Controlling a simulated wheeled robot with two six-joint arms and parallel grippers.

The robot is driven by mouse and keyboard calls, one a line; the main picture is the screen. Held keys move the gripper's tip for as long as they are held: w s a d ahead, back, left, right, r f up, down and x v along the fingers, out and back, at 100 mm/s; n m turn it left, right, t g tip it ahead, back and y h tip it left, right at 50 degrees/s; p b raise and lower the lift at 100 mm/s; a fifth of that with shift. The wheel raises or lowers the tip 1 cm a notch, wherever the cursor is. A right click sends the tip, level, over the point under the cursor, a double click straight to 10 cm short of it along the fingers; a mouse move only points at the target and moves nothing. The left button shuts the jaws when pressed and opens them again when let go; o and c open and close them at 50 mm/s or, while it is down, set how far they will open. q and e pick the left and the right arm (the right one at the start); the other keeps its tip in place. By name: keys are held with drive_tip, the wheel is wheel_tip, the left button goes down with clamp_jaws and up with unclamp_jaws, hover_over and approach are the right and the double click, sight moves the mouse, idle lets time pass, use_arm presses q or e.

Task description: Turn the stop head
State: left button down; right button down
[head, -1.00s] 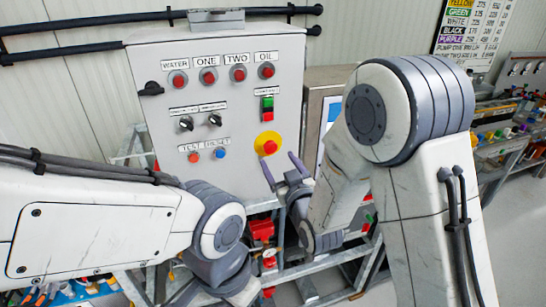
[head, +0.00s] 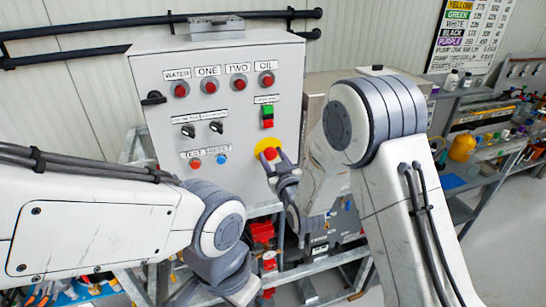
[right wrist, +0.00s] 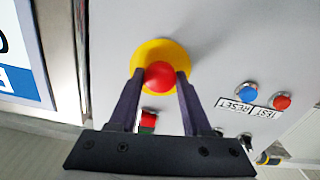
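The stop head is a red mushroom knob (head: 270,153) on a yellow disc (head: 261,147), low on the right side of the grey control box (head: 225,100). My right gripper (head: 270,161) is at it, with its fingers pointing at the box face. In the right wrist view the red knob (right wrist: 159,76) shows between the two fingertips (right wrist: 160,74), one on each side, in front of the yellow disc (right wrist: 149,56). The fingers stand apart; contact with the knob cannot be made out. My left arm crosses the lower left, and its gripper is not visible.
Red and blue buttons (head: 222,159) sit left of the stop head, and a green-red switch (head: 267,115) sits above it. Metal frame rails and red fittings (head: 262,232) lie below the box. A shelf with bottles (head: 462,147) stands at the right.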

drive_tip(key=shift+f+b, duration=0.15)
drive_tip(key=shift+b, duration=0.3)
drive_tip(key=m+b, duration=0.4)
drive_tip(key=b, duration=0.2)
drive_tip(key=shift+f+m+b, duration=0.1)
drive_tip(key=shift+m+b, duration=0.55)
drive_tip(key=shift+m, duration=0.05)
drive_tip(key=shift+r, duration=0.25)
drive_tip(key=shift+c, duration=1.7)
unclamp_jaws()
